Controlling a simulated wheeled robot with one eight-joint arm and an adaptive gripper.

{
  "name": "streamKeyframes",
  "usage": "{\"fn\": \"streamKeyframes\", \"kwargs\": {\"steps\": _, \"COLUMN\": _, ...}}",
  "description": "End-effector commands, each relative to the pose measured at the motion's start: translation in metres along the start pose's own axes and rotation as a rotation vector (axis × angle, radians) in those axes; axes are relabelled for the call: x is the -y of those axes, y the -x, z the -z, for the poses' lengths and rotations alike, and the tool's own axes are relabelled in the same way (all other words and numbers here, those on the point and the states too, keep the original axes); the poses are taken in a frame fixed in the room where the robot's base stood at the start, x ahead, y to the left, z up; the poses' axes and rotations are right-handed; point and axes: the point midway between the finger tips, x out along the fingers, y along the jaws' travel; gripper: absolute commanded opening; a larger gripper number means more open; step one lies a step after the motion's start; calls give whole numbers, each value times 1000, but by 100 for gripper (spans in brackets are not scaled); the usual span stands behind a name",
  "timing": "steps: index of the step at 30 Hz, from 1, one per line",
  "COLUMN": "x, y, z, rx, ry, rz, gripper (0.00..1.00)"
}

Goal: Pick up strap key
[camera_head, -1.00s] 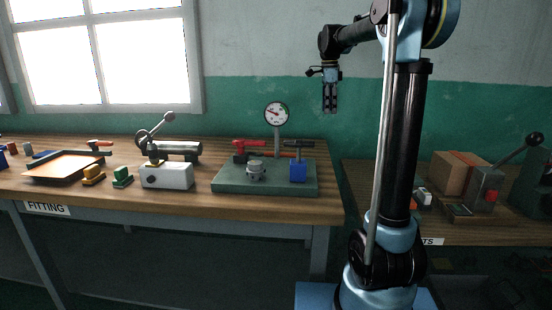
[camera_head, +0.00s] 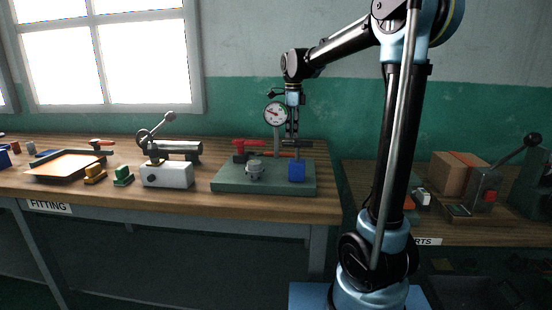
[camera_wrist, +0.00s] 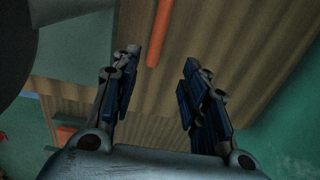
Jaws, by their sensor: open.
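A long orange-red bar (camera_wrist: 159,32) lies on the wooden bench in the wrist view, running up past the top edge. It may be the strap key, but I cannot tell for sure. In the head view an orange bar (camera_head: 284,155) shows low behind the green fixture plate, partly hidden. My gripper (camera_head: 292,136) hangs pointing down over the back of that plate, beside the gauge. In the wrist view my gripper (camera_wrist: 162,60) is open, with nothing between its fingers. The bar lies beyond the fingertips, nearer the left finger, apart from both.
The green fixture plate (camera_head: 225,183) carries a dial gauge (camera_head: 275,114), a red-handled part (camera_head: 247,143), a round grey fitting (camera_head: 254,170) and a blue block (camera_head: 297,172). A white block (camera_head: 168,176) and an orange tray (camera_head: 45,168) are left. The gauge is close to my gripper.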

Motion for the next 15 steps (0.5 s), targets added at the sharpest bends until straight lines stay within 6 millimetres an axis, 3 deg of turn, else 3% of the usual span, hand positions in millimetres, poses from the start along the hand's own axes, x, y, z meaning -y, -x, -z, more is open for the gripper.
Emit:
{"fn": "streamKeyframes", "kwargs": {"steps": 6, "x": 0, "y": -31, "z": 0, "rx": 0, "ry": 0, "rz": 0, "gripper": 41}}
{"fn": "streamKeyframes", "kwargs": {"steps": 15, "x": -2, "y": -48, "z": 0, "rx": 0, "ry": 0, "rz": 0, "gripper": 41}}
